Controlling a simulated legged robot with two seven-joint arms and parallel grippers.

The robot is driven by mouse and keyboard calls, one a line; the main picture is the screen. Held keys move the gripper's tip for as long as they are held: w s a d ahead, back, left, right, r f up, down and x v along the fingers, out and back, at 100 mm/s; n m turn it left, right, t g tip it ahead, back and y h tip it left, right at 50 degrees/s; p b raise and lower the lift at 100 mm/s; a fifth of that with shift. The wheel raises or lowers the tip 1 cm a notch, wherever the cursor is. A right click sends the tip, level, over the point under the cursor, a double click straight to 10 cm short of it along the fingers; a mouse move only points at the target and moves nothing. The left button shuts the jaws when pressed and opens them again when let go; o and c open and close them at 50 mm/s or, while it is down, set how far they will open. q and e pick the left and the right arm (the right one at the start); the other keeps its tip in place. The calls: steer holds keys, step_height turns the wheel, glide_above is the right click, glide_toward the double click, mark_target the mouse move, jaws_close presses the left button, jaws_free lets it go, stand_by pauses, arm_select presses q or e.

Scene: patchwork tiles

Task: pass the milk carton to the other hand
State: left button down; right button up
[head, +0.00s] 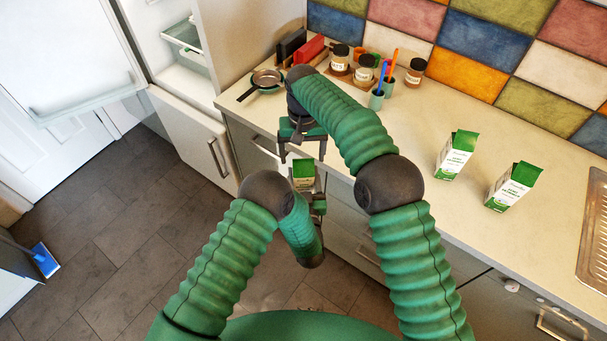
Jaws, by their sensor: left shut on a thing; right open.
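A milk carton (303,169) with a green top is held upright in front of the counter's edge. My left gripper (308,189) is shut on it from below; its lower part is mostly hidden by my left arm. My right gripper (302,152) is open and points down just above the carton's top, with a finger to each side. I cannot tell if the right fingers touch it. Two more milk cartons, white with green tops, stand on the counter, one (456,156) nearer the middle and one (513,187) further right.
The counter (420,195) carries a small pan (266,79), dark-lidded jars (414,72) and cups with brushes (377,97) at the back left. A metal tray or sink (596,235) is at the right edge. An open fridge (185,75) stands left. Floor is clear around the held carton.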

step_height(320, 180, up, 6)
steer(key=shift+f, duration=0.15)
steer(key=shift+r, duration=0.35)
steer(key=shift+d+r, duration=0.15)
steer(key=s+d+f+m+t, duration=0.1)
steer(key=s+d+f, duration=0.1)
steer(key=s+d, duration=0.7)
steer(key=s+d+f+t, duration=0.1)
steer(key=s+d+f, duration=0.1)
steer(key=s+d, duration=0.65)
steer(key=s+d+f, duration=0.3)
steer(key=s+d, duration=0.3)
steer(key=s, duration=0.1)
steer(key=shift+s+d+m+t, duration=0.15)
steer(key=shift+s+m+t, duration=0.15)
steer(key=shift+s+m, duration=0.1)
